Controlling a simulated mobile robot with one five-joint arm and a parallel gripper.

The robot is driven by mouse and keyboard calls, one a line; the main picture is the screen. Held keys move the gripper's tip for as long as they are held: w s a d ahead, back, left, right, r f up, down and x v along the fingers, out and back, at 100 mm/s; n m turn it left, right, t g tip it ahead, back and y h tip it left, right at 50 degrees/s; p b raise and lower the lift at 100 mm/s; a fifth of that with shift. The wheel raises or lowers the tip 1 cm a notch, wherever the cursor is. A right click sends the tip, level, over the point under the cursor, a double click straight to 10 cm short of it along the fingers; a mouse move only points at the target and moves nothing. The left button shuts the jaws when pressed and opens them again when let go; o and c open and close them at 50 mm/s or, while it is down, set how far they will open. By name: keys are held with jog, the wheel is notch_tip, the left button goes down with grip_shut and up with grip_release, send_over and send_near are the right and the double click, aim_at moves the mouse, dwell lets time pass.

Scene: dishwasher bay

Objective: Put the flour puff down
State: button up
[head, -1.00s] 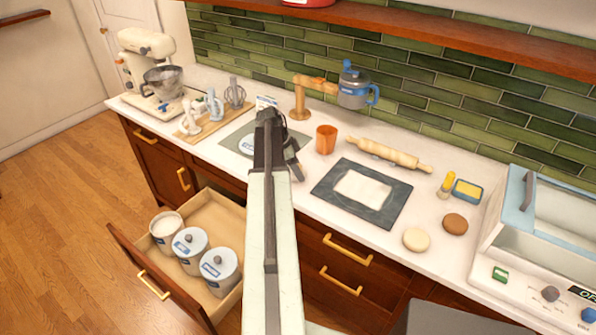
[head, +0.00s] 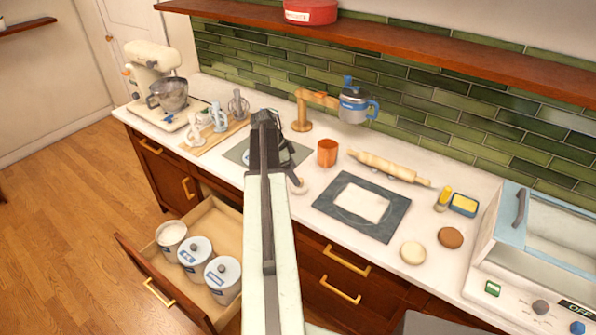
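A small pale round thing with a tan top, which looks like the flour puff (head: 301,187), shows at the counter's front part, just right of my arm. It is partly hidden by my arm. My gripper (head: 291,168) is dark and points down just above and behind my arm's end. Its fingertips are close to the pale thing. I cannot tell whether they touch it or whether they are open or shut. A dark grey mat (head: 385,222) with a white sheet lies to the right on the counter.
A grey mat (head: 237,154) lies partly behind my gripper. Two dough rounds (head: 413,252) lie right of the dark mat. An open drawer (head: 222,219) with several canisters juts out at the lower left.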

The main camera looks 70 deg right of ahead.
jog(key=p+v, duration=0.3)
jog(key=v, duration=0.2)
jog(key=shift+w+a+r+p, duration=0.1)
jog(key=shift+r+p, duration=0.25)
jog(key=shift+r, duration=0.05)
jog(key=shift+f, duration=0.1)
jog(key=w+a+f+n+t, duration=0.1)
jog(key=w+a+n+t, duration=0.2)
jog(key=w+a+n, duration=1.85)
jog(key=a, duration=1.2)
jog(key=w+a+n+y, duration=0.1)
jog(key=w+a+n, duration=0.2)
jog(key=a, duration=1.3)
jog(key=w+a+n+t+y, duration=0.1)
jog(key=a+n, duration=0.4)
jog(key=a, duration=1)
jog(key=shift+w+a+f, duration=0.2)
jog(key=shift+w+f, duration=0.2)
jog(key=shift+w, duration=0.5)
